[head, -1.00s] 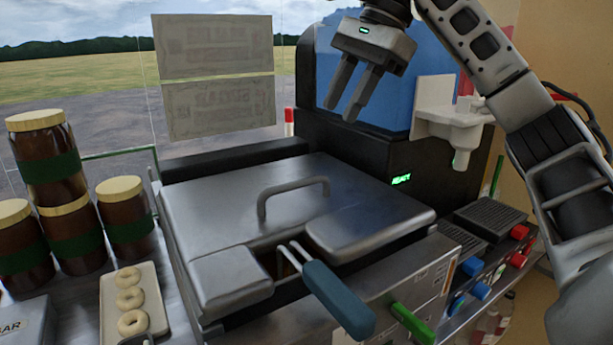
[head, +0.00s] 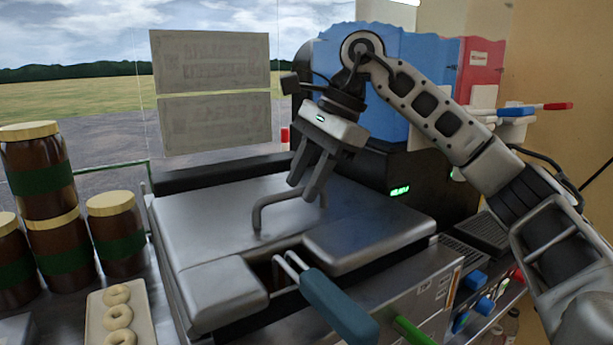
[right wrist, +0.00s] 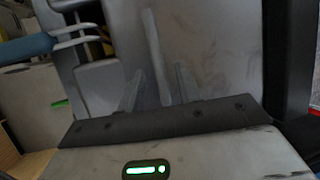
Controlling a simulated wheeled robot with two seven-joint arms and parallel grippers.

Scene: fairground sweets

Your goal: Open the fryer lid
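The fryer lid (head: 195,225) is a flat grey metal cover lying shut on the fryer, with a front notch. Its bar handle (head: 258,212) stands up near the middle. A basket with a teal handle (head: 340,308) sticks out through the notch. My right gripper (head: 303,192) is open, pointing down just above the lid at the right end of the bar handle and partly covering it. In the right wrist view the bar handle (right wrist: 154,50) shows between the spread fingertips of the right gripper (right wrist: 158,82); contact cannot be told. My left gripper is not in view.
Brown jars with yellow lids (head: 62,250) stand at the left, beside a tray (head: 93,318) of ring doughnuts. A black machine with a blue top (head: 400,105) stands behind at the right. Coloured knobs (head: 475,279) and a green handle (head: 413,332) are at the front right.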

